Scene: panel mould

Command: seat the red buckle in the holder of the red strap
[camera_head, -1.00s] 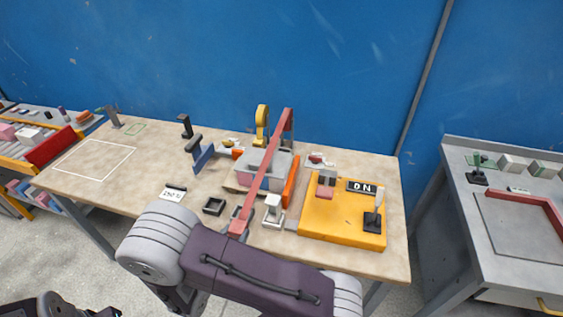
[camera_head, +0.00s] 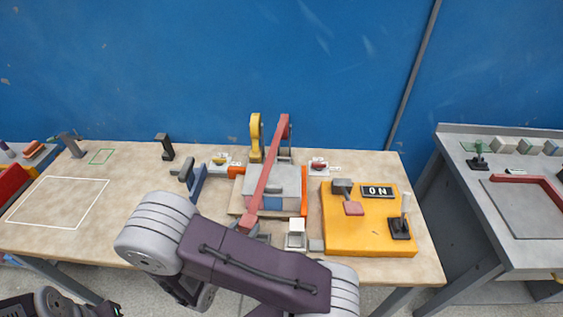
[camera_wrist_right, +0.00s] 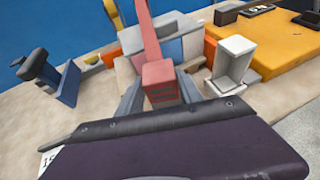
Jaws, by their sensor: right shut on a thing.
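The red strap (camera_head: 266,172) runs from a tall red post at the back, over a grey box, down toward the front. Its near end is a thick red block, the red buckle (camera_wrist_right: 159,82); it also shows in the head view (camera_head: 248,221). My right gripper (camera_wrist_right: 160,92) is shut on the buckle, with a grey finger on each side, in front of the box. In the head view my own right arm hides most of this gripper. I cannot make out the holder of the red strap for sure; the buckle and fingers cover the area below. My left gripper is out of view.
A white open cup-like block (camera_head: 297,234) stands just right of the buckle. An orange panel (camera_head: 370,238) with a lever and an "ON" sign is farther right. A yellow post (camera_head: 256,138) stands behind the box, a blue bracket (camera_head: 198,183) left of it.

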